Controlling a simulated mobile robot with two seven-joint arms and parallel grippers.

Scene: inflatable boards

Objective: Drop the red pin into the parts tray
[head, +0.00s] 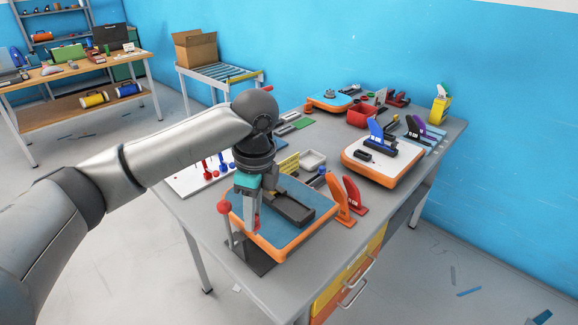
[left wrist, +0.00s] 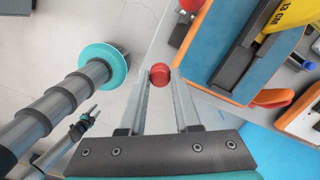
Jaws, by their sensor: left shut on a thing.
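My left gripper (head: 252,218) is above the near-left part of the table, pointing down beside a blue-topped orange board. In the left wrist view its fingers (left wrist: 160,80) are shut on the red pin (left wrist: 160,74), whose round red end shows between the tips. The fingers hide most of the pin in the head view. A small pale open tray (head: 312,160), which looks like the parts tray, stands beyond the board. A small far-off part with thin prongs, perhaps my right gripper (left wrist: 90,113), shows at the left of the wrist view; its opening is unclear.
A red-knobbed stand (head: 224,206) is close to my left gripper. The board (head: 318,206) carries a dark trough (head: 290,208). Orange and red upright pieces (head: 341,200) flank it. A white rack (head: 196,178) holds red and blue pins. A red bin (head: 361,116) stands farther back.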

